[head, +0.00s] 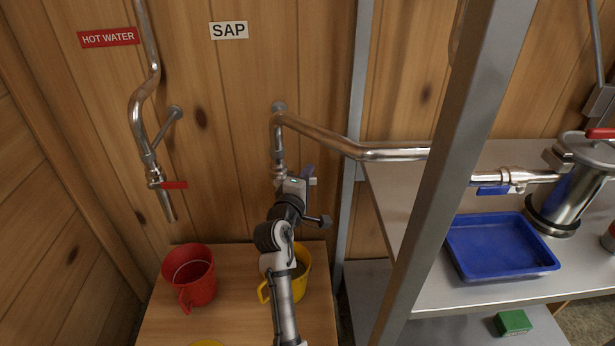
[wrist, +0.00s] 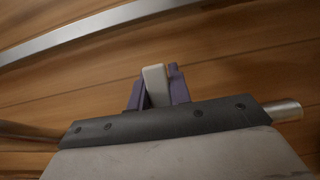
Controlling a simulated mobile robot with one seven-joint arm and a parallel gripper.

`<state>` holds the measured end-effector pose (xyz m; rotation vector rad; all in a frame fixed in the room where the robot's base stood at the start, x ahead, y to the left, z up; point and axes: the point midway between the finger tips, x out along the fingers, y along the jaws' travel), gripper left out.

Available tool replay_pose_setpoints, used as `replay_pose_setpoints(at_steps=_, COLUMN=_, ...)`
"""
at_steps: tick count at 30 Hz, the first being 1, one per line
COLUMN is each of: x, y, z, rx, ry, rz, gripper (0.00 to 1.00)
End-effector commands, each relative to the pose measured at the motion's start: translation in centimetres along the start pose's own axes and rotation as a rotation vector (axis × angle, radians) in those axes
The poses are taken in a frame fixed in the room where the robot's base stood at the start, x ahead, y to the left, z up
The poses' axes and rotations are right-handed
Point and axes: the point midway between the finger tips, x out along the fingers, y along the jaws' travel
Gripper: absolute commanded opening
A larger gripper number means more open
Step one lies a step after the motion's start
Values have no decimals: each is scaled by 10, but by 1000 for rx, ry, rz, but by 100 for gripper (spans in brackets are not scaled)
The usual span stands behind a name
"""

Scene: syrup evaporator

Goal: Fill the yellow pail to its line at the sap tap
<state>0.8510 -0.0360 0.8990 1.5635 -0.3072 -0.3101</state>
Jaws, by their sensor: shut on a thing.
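The yellow pail (head: 304,285) stands on the wooden bench below the sap tap (head: 278,160), under the SAP sign (head: 229,30). My arm crosses in front of the pail and hides much of it. Its line and the level inside cannot be made out. The tap's outlet and any stream are hidden behind my gripper.
A red pail (head: 201,283) stands left of the yellow one, below the hot water tap (head: 157,180). A metal post (head: 440,170) rises at right before a shelf with a blue tray (head: 500,247) and a steel canister (head: 570,195). A green block (head: 513,322) lies lower.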

Motion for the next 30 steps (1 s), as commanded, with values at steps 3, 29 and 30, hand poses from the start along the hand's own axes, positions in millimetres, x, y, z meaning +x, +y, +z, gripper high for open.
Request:
replay_pose_setpoints(at_steps=3, x=0, y=-2, z=0, rx=3, ry=0, rz=-5, gripper=22)
replay_pose_setpoints(at_steps=29, x=-96, y=-4, z=-1, rx=2, ry=3, rz=-3, gripper=29)
replay_pose_setpoints(at_steps=30, x=-104, y=-4, z=-1, rx=1, ry=3, rz=-3, gripper=29)
